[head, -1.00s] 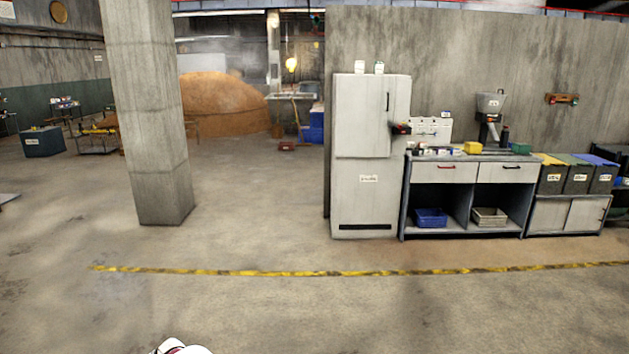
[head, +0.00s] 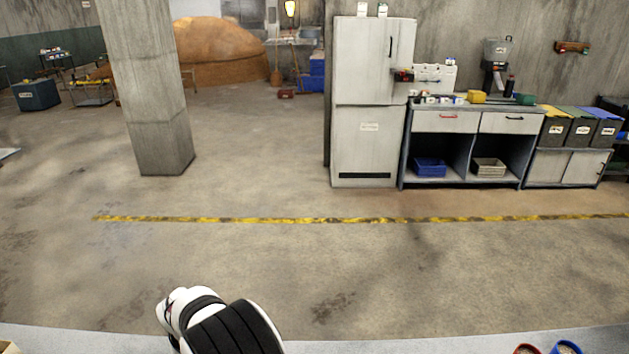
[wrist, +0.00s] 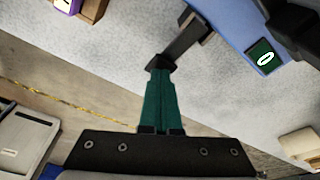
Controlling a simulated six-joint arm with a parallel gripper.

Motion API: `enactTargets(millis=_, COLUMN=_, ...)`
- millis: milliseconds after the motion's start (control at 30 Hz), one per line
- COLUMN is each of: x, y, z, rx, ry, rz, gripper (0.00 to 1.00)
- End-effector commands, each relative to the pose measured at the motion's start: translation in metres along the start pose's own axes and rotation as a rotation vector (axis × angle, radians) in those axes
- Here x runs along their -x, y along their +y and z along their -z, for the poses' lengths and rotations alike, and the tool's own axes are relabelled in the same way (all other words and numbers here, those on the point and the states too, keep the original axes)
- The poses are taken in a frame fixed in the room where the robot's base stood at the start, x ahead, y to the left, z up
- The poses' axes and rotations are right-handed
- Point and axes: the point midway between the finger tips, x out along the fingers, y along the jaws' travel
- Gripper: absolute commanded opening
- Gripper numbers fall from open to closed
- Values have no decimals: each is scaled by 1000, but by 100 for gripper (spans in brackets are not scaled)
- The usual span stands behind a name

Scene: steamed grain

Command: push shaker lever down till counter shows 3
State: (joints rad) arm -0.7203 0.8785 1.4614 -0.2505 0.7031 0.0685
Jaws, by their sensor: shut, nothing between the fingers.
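In the wrist view, a blue machine body (wrist: 232,15) is at the upper right, and a dark bar that looks like the shaker lever (wrist: 187,40) sticks out from it. A small dark green counter (wrist: 262,50) on the blue body shows what looks like 0. My gripper (wrist: 160,66) has teal fingers pressed together, with nothing between them. Its tips overlap the lever's near end in the picture; I cannot tell if they touch. The head view shows neither the lever nor the gripper, only a white and black part of my arm at the bottom.
In the head view, a pale counter edge (head: 400,342) runs along the bottom, with red and blue round rims (head: 566,347) at right. Beyond is open floor with a yellow-black line (head: 300,220), a pillar (head: 147,90), a fridge (head: 366,150) and a workbench (head: 445,122).

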Motion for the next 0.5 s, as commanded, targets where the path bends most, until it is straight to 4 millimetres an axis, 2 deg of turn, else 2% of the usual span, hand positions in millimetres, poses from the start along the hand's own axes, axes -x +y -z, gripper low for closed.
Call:
enactTargets(millis=67, x=-3, y=0, z=-1, rx=0, ry=-2, rz=0, gripper=0)
enactTargets(millis=167, x=3, y=0, z=0, rx=0, ry=-1, rz=0, gripper=0)
enactTargets(millis=500, x=49, y=0, z=10, rx=0, ry=0, rz=0, gripper=0)
